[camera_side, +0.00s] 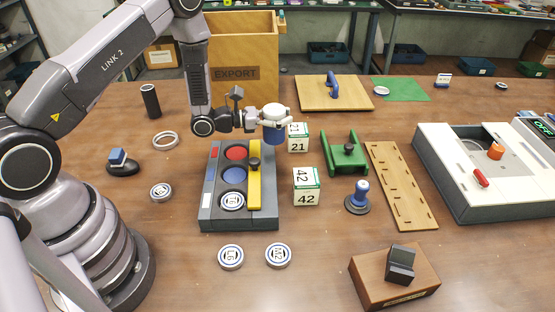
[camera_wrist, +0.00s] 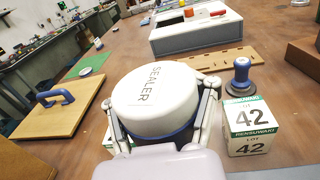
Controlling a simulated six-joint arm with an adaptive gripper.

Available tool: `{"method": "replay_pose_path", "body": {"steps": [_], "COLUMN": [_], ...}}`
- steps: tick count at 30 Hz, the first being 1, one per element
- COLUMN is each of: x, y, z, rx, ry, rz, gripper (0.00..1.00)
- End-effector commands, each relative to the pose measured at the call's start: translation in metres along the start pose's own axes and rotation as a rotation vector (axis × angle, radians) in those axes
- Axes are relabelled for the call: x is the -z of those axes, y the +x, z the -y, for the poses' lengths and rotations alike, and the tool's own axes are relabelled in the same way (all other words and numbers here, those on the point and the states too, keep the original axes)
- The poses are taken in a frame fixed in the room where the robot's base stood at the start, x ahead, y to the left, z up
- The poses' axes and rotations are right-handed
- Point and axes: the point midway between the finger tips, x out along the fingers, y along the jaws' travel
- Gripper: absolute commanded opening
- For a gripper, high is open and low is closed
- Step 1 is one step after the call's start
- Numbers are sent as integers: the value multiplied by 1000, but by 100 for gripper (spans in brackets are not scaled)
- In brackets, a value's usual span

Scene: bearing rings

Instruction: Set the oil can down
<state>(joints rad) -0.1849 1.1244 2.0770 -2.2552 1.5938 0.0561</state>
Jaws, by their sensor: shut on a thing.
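No can marked as oil shows in either view. The held can is upright, just beyond the far right corner of a dark tray (camera_side: 205,217) and left of a box marked 21 (camera_side: 298,145). It looks to be off the table, but its underside is hard to judge.
The tray holds red and blue discs, a ring and a yellow bar (camera_side: 255,188). A box marked 42 (camera_side: 306,196), a green cradle (camera_side: 345,160) and a blue-handled stamp (camera_side: 358,198) stand to the right. An export crate (camera_side: 230,90) stands behind. The front middle has bare table.

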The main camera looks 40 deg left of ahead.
Motion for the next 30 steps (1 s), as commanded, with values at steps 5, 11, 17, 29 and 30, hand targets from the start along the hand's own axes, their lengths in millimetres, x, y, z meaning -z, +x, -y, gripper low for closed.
{"method": "replay_pose_path", "body": {"steps": [5, 11, 17, 29, 30], "x": [10, 19, 25, 43, 50], "y": [30, 35, 13, -22, -22], "z": [104, 219, 322, 399, 399], "rx": [252, 530, 790, 1007, 1008], "ry": [6, 9, 6, -4, -4], "rz": [-4, -1, 7, 17, 17], "gripper": [8, 8, 8, 8, 8]}}
